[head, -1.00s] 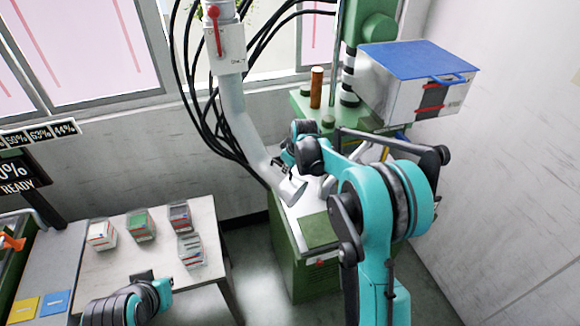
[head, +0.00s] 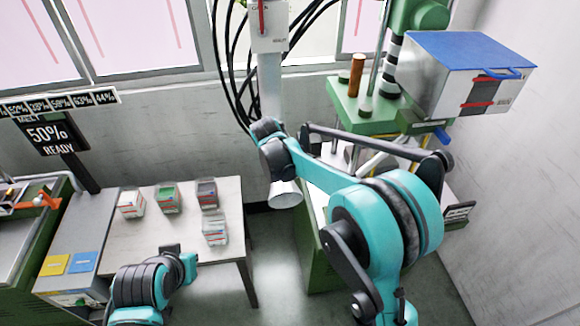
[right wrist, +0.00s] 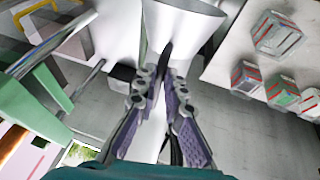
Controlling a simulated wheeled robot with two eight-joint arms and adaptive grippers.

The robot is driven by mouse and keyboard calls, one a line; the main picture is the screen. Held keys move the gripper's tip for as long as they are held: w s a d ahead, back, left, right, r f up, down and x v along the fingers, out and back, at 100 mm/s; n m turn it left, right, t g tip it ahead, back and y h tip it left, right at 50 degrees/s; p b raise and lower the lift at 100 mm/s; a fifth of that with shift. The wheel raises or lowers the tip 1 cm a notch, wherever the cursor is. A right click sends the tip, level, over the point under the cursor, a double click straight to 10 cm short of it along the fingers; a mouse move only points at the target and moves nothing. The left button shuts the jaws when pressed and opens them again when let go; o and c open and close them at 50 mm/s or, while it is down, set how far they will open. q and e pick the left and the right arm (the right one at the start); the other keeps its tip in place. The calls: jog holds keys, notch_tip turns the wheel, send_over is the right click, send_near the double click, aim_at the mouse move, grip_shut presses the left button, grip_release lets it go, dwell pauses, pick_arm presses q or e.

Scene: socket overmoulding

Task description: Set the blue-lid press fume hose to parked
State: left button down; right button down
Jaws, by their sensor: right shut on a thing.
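The fume hose (head: 270,90) is a pale grey tube that hangs from above, with a flared hood (head: 285,194) at its lower end. It hangs nearly straight, left of the green press (head: 375,108) with the blue-lid box (head: 465,72). In the right wrist view my right gripper (right wrist: 163,78) is shut on the hose, just behind the flared hood (right wrist: 185,20). In the head view my own wrist hides its fingers. A white box (head: 270,28) with a red handle sits high on the hose. My left arm is low at the left; its fingers are not clearly visible.
A white table (head: 120,245) at the left carries several small clear bins, one of them (head: 215,230) near its right edge. A dark sign (head: 48,133) reads 50% READY. Black cables hang behind the hose. The floor between table and press is clear.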

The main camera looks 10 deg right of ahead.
jog(key=shift+a, duration=0.25)
jog(key=c, duration=1.6)
grip_release()
jog(key=v, duration=1.2)
